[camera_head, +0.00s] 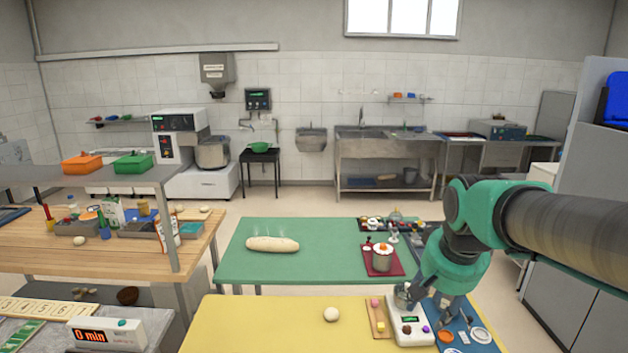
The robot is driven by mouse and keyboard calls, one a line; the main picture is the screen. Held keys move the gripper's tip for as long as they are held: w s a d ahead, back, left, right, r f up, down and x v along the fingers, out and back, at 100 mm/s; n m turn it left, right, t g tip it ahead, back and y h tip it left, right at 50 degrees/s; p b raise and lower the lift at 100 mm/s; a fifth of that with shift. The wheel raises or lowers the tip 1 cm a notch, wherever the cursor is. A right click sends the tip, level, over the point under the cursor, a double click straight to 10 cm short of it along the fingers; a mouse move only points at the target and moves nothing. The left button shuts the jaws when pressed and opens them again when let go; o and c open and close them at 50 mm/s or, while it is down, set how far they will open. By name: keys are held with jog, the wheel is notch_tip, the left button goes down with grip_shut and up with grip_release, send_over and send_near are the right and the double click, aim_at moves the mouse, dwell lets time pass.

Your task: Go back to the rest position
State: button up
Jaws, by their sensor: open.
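My arm comes in from the right and bends down over the yellow table (265,325). My gripper (432,300) hangs low near the white scale (408,328) and the blue mat (458,338). It looks open, and I see nothing held in it. Its fingertips are small and partly hidden, so I cannot tell whether they touch anything. A small grey bowl (403,299) sits at the scale, just left of the gripper.
A pale dough ball (331,314) lies on the yellow table. Behind, the green table (300,235) carries a long loaf (272,244) and a red tray (397,270) with a pot. Grey cabinets (580,240) stand at right. The floor beyond the green table is clear.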

jog(key=s+a+f+n+t, duration=0.1)
jog(key=s, duration=0.8)
jog(key=s+a+f+n, duration=0.1)
jog(key=s, duration=0.8)
jog(key=shift+s+a+f+n+t, duration=0.15)
jog(key=shift+s+a+n+t, duration=0.15)
jog(key=shift+s+t, duration=0.1)
jog(key=shift+w, duration=0.1)
